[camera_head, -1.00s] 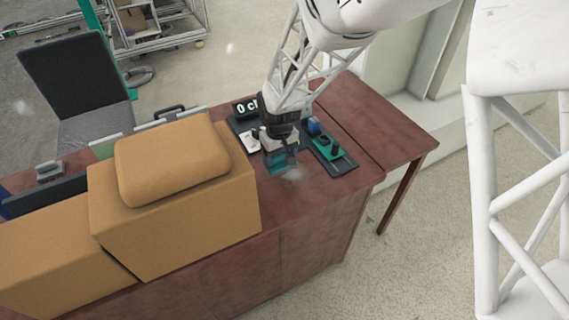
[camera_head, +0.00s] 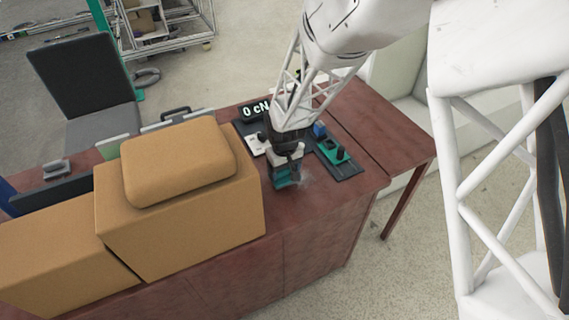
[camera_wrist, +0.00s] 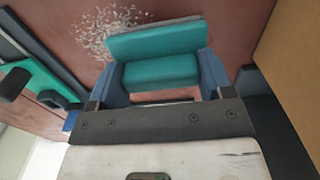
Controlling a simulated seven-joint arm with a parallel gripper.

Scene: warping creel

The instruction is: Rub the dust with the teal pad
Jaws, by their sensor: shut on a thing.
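The teal pad (camera_wrist: 160,56) is held between the fingers of my gripper (camera_wrist: 158,92), which is shut on it in the wrist view. In the head view the teal pad (camera_head: 281,177) is low at the desk top, below my gripper (camera_head: 288,164). The dust (camera_wrist: 106,28) is a pale speckled patch on the red-brown desk. It lies at the upper left of the pad in the wrist view, and part may be hidden behind the pad. In the head view the dust (camera_head: 304,182) is a faint patch just right of the pad. I cannot tell whether the pad touches the desk.
A dark tray (camera_head: 346,168) with green and blue parts stands right of my gripper. A display (camera_head: 256,110) reading "0 cN" stands behind. Large tan boxes (camera_head: 180,218) fill the desk to the left. Bare desk (camera_head: 330,205) lies in front.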

